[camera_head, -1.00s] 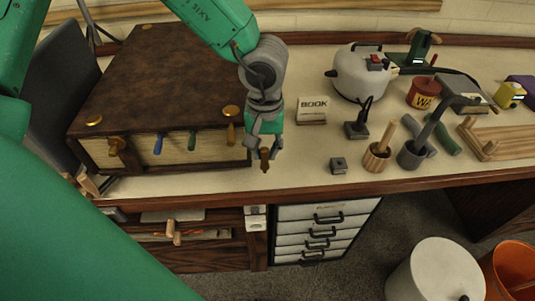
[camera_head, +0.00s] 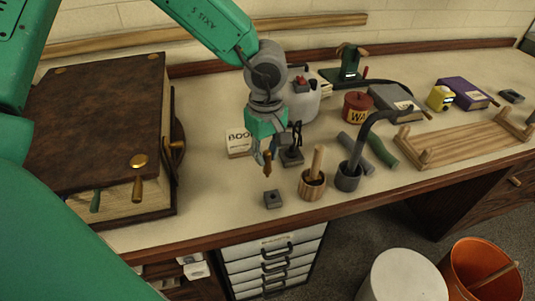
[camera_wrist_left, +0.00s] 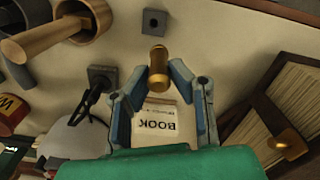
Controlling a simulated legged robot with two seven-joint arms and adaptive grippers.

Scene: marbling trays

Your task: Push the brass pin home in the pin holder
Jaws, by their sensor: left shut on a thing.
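The brass pin (camera_head: 267,162) is held upright between the fingertips of my left gripper (camera_head: 265,153), which is shut on it. The wrist view shows the brass pin (camera_wrist_left: 158,62) between the blue-grey fingers (camera_wrist_left: 157,78). The pin holder (camera_head: 272,199), a small grey block with a dark hole, sits on the bench near the front edge. It also shows in the wrist view (camera_wrist_left: 154,20), ahead of the pin. The pin is above the bench and apart from the holder. My right gripper is not in view.
A wooden pot with a handle (camera_head: 313,184) and a grey pot (camera_head: 348,179) stand right of the holder. A small dark stand (camera_head: 291,157) and a BOOK box (camera_head: 239,143) are behind. A large brown book-like case (camera_head: 97,120) fills the left. Bench left of the holder is clear.

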